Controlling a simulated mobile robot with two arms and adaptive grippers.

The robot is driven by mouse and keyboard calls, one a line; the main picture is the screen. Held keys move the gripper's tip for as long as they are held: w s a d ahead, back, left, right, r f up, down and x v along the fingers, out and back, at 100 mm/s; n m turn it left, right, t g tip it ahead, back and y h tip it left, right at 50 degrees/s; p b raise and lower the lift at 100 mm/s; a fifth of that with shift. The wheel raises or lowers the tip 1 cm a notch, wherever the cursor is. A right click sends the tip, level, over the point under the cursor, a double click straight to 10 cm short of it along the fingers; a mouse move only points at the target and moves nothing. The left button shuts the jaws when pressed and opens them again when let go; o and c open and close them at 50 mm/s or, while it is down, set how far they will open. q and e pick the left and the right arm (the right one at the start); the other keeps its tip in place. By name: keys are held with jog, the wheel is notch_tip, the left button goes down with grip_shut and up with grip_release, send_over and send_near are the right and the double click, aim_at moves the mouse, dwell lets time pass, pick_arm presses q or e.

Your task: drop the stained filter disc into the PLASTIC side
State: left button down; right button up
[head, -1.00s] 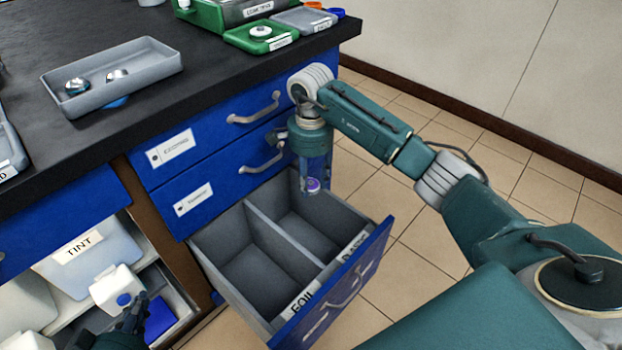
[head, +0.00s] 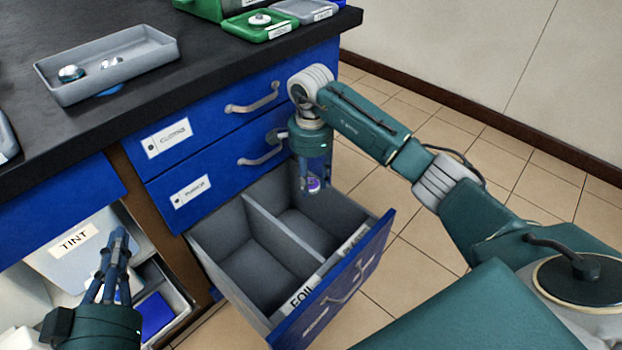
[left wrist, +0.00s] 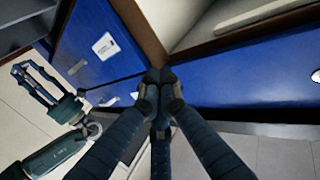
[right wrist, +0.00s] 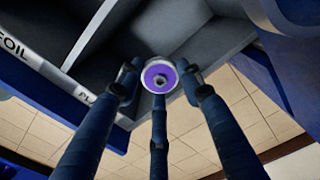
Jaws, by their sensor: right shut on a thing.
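The stained filter disc (right wrist: 159,75), white-rimmed with a purple face, is held between the fingertips of my right gripper (right wrist: 160,85). In the head view the disc (head: 314,184) hangs with the right gripper (head: 315,178) over the rear of the open drawer's right compartment. The drawer has a divider and two compartments. The PLASTIC label (head: 352,243) is on the right part of its front, partly hard to read, and the FOIL label (head: 301,294) is on the left part. My left gripper (head: 112,262) is raised at lower left, empty; its fingertips look together in the left wrist view (left wrist: 160,82).
A grey tray (head: 150,75) with small metal items sits on the black bench. A green tray (head: 240,27) holds another disc at the back. A TINT bin (head: 60,270) stands on the lower left shelf. Two closed blue drawers lie above the open one.

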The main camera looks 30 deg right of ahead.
jog(key=o, duration=1)
jog(key=shift+c, duration=0.2)
